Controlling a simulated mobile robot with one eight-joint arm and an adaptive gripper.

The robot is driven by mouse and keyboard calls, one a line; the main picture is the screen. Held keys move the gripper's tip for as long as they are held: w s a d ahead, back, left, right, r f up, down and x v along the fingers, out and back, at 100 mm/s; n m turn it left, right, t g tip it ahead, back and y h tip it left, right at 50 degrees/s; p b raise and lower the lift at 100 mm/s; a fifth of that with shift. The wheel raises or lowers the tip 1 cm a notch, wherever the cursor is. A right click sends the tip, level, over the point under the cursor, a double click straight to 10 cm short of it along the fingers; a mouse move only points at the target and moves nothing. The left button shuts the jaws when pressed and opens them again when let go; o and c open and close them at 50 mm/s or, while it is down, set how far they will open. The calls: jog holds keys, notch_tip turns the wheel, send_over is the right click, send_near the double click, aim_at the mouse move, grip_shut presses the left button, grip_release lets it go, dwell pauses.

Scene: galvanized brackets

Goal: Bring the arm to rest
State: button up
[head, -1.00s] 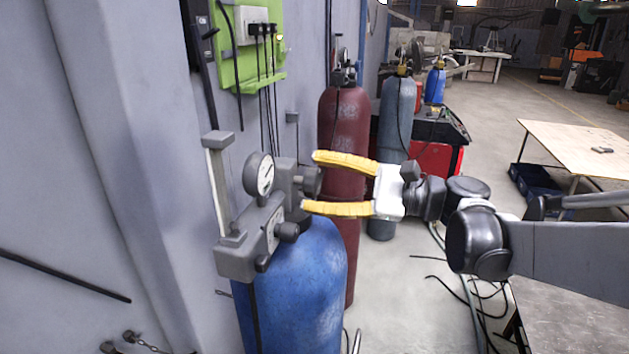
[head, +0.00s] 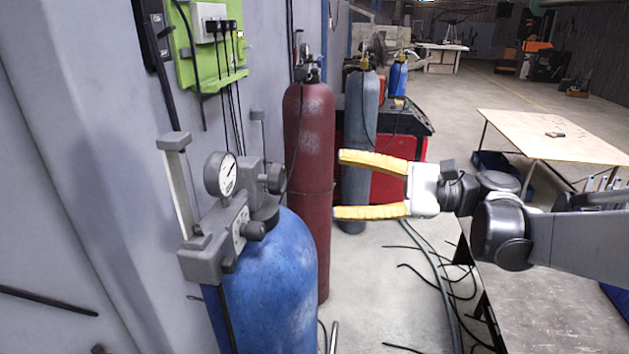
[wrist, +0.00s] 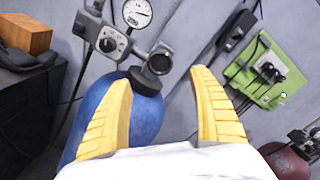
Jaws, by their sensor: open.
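My gripper (head: 340,185) has two yellow fingers, spread apart with nothing between them. The blue cylinder (head: 270,285) stands at the wall with a grey regulator (head: 225,232) and a round gauge (head: 220,175) on top. A gap shows between the fingertips and the regulator. The wrist view shows both open fingers (wrist: 162,80) framing the regulator's dark round knob (wrist: 160,60), with the gauge (wrist: 138,13) beyond.
A dark red cylinder (head: 308,150) and a grey cylinder (head: 359,135) stand behind the gripper. A green panel (head: 208,40) with cables hangs on the wall. A wooden-topped table (head: 540,135) is at right. Hoses lie on the floor. An orange-brown block (wrist: 25,33) shows in the wrist view.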

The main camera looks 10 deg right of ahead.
jog(key=shift+s+d, duration=0.15)
jog(key=shift+d, duration=0.2)
jog(key=s+a+f+n+g+h, duration=0.1)
jog(key=s+a+f+n+h, duration=0.1)
jog(key=s+a+f+h, duration=0.3)
jog(key=s+f+n+h, duration=0.2)
jog(key=f+h, duration=0.1)
jog(key=f, duration=0.4)
jog(key=s+d+f+n+t+h+b, duration=0.2)
jog(key=s+d+f+n+h, duration=0.5)
jog(key=d+f+n+h, duration=0.15)
notch_tip(320, 180, down, 23)
jog(key=b, duration=2.2)
jog(key=shift+w+d+n+b, duration=0.2)
jog(key=shift+w+n+b, duration=0.05)
jog(key=shift+n+b, duration=0.15)
